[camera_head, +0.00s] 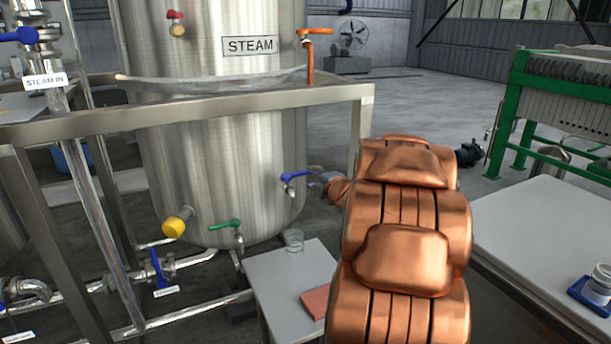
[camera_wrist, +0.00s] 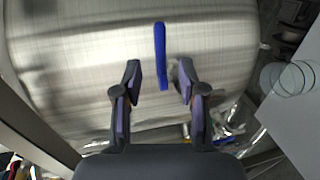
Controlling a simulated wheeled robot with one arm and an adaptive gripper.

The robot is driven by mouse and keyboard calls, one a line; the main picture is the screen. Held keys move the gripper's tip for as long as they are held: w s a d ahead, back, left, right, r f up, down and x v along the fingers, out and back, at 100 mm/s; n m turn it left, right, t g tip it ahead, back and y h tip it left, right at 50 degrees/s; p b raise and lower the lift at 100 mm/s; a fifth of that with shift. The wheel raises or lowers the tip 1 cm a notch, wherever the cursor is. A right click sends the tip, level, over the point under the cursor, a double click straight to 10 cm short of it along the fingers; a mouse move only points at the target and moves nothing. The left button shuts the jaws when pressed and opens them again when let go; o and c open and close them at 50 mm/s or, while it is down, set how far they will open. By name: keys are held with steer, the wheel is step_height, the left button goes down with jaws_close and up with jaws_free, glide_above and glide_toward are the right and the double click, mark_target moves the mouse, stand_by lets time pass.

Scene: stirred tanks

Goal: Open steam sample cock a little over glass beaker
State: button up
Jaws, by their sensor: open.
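A small cock with a blue lever handle (camera_head: 294,177) sticks out of the lower right side of the steel tank (camera_head: 215,130) labelled STEAM. In the wrist view the long blue handle (camera_wrist: 160,50) runs between my fingertips, with a gap on each side. My gripper (camera_wrist: 159,68) is open. In the head view it is right of the blue handle, partly hidden by my copper-coloured arm. The clear glass beaker (camera_head: 294,240) stands upright on a small grey table (camera_head: 265,275), below the blue cock. It also shows at the right of the wrist view (camera_wrist: 286,78).
A green-handled cock (camera_head: 225,226) and a yellow knob (camera_head: 178,222) are left of the blue cock. A steel frame rail (camera_head: 230,108) crosses above it. A reddish-brown block (camera_head: 315,301) lies on the small table. A pale worktop (camera_head: 550,230) is at the right.

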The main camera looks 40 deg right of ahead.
mark_target(305, 173)
steer(key=shift+b+x, duration=0.55)
steer(key=shift+x, duration=2.5)
steer(key=shift+f, duration=0.1)
jaws_close()
